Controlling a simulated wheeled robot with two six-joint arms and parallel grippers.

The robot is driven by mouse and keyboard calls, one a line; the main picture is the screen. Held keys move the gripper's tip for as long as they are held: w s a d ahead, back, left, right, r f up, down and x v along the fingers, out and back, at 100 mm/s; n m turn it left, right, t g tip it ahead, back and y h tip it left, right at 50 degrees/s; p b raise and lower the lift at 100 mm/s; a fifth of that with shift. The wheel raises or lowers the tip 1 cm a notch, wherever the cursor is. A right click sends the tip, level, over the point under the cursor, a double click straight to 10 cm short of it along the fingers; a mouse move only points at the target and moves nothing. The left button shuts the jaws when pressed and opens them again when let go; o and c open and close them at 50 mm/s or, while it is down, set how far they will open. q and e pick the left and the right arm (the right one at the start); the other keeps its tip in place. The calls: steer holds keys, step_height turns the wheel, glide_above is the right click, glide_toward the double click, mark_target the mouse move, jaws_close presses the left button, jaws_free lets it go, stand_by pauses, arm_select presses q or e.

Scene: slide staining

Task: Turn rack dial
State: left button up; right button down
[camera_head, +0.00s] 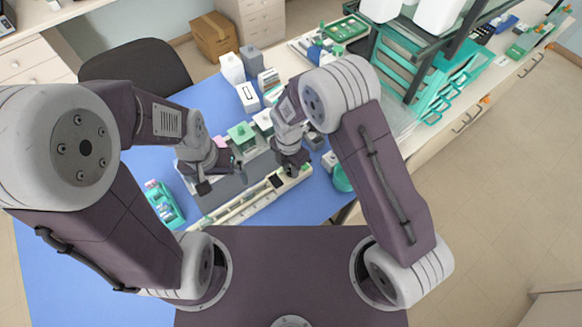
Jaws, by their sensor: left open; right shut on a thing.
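A long cream rack (238,208) lies along the front of the staining station on the blue table. My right gripper (291,170) is at the right end of this rack, shut on a small part there that looks like the rack dial. The fingers and wrist mostly hide that part, so its angle cannot be told. My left gripper (222,181) is open and empty above the grey tray (232,187), behind the left half of the rack.
White and green-topped containers (242,137) stand close behind both grippers. A teal slide holder (164,204) is on the blue table (75,245) at left. A teal round dish (342,179) is near the right edge. Teal drawers (436,80) stand at back right.

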mark_target(289, 170)
steer(key=shift+n, duration=0.5)
steer(key=c, duration=1.5)
jaws_free()
steer(key=shift+a, duration=0.1)
steer(key=shift+o, duration=0.2)
steer(key=shift+r, duration=0.1)
step_height(289, 170, up, 9)
steer(key=b, duration=0.1)
steer(key=shift+a, duration=0.15)
